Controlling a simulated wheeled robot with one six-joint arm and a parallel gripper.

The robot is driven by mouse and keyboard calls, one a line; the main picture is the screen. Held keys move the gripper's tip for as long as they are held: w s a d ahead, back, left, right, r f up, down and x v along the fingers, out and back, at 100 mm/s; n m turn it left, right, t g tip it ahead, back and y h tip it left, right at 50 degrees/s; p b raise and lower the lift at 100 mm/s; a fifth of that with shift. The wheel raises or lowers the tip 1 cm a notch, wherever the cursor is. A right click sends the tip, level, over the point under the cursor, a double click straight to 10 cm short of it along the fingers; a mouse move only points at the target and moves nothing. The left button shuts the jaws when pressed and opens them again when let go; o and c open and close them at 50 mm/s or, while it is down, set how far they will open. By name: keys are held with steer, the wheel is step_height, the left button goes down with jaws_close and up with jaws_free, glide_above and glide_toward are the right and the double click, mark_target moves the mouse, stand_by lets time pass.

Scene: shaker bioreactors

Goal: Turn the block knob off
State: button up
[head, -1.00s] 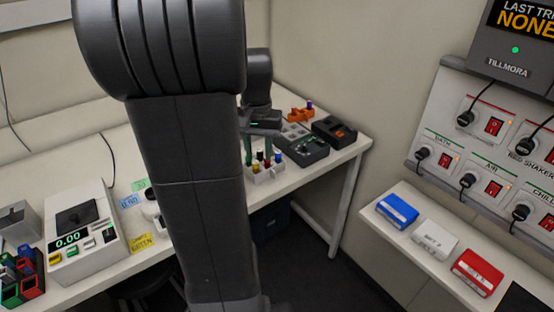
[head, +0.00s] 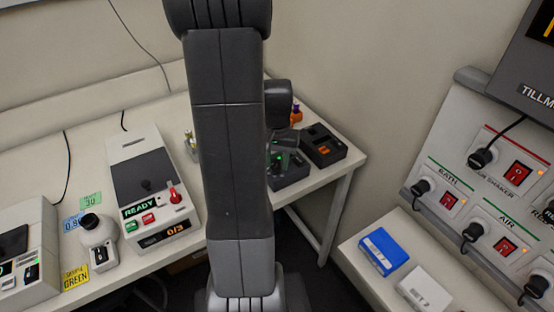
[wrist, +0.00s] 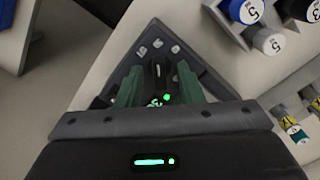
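A dark grey block unit (head: 290,182) stands on the bench right of my arm in the head view, partly hidden by it. In the wrist view the unit (wrist: 166,32) lies below my gripper, with several pale square spots on top. A dark upright knob (wrist: 158,72) with a pale line shows between my green fingers. A green light and green display characters glow just below it. My gripper (wrist: 158,84) is open, one finger on each side of the knob with gaps visible. It shows small in the head view (head: 286,160). Contact cannot be told.
A second dark unit (head: 323,145) stands close by on the right, near the bench edge. A shaker labelled READY (head: 150,185) stands left of my arm. Wall switches (head: 505,245) are at right.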

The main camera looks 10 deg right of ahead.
jaws_close()
steer(key=n+b, duration=0.1)
steer(key=n, duration=0.3)
steer(key=shift+w+n, duration=0.1)
steer(key=shift+n, duration=0.2)
steer(key=shift+n+b, duration=0.4)
steer(key=shift+n, duration=1.8)
jaws_free()
